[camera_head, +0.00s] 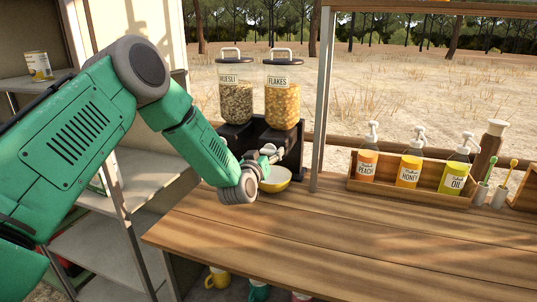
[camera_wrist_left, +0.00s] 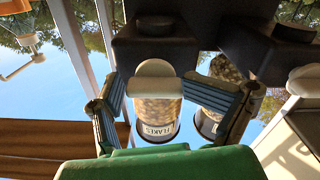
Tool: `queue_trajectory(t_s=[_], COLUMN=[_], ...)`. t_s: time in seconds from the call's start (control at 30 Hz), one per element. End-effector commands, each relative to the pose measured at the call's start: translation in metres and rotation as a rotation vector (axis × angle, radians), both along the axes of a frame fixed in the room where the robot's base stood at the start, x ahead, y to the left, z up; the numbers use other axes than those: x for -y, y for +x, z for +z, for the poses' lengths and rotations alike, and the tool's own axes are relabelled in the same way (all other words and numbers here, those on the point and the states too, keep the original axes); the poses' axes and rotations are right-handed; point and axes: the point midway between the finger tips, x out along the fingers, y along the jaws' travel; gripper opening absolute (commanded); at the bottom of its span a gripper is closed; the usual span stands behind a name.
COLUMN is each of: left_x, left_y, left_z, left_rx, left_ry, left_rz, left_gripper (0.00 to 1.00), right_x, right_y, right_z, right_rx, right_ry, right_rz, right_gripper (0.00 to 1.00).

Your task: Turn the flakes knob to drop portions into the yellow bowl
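The flakes dispenser (camera_head: 282,98) is a clear jar of golden flakes on a black stand at the back of the counter. It also shows upside down in the left wrist view (camera_wrist_left: 157,110). The pale flakes knob (camera_wrist_left: 155,70) is in front of it, between my left fingers in that view. My left gripper (camera_head: 268,158) is in front of the stand, its fingers (camera_wrist_left: 168,92) spread apart on both sides of the knob; no clear contact shows. The yellow bowl (camera_head: 277,181) sits under the dispenser, partly hidden by my left wrist. My right gripper is not in view.
The muesli dispenser (camera_head: 236,100) stands just left of the flakes. A wooden rack (camera_head: 400,192) with pump bottles is to the right, beyond a metal post (camera_head: 322,100). The wooden counter (camera_head: 380,250) is clear in front.

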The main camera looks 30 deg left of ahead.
Motion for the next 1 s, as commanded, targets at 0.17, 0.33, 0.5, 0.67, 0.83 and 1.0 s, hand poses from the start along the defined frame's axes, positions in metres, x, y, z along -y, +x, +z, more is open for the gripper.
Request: queue_trajectory(t_s=[0.17,0.33,0.5,0.67,0.83,1.0], left_x=[0.006,0.011,0.011,0.01,0.009,0.008], left_y=[0.0,-0.002,-0.001,0.001,0.001,0.001], left_z=[0.003,0.006,0.006,0.005,0.005,0.005], left_rx=[0.001,0.0,0.002,0.004,0.004,0.003], left_ry=[0.005,0.012,0.01,0.006,0.007,0.01], left_rz=[0.0,0.001,-0.005,-0.007,-0.004,-0.002], left_gripper=[0.66,0.33,0.23,0.17,0.16,0.16], right_x=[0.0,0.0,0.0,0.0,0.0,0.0], right_y=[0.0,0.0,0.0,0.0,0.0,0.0], right_z=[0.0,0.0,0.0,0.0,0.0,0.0], right_rx=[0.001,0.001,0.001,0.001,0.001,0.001], right_ry=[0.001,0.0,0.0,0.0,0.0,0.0], right_rz=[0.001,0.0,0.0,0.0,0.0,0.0], right_gripper=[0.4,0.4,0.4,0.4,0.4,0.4])
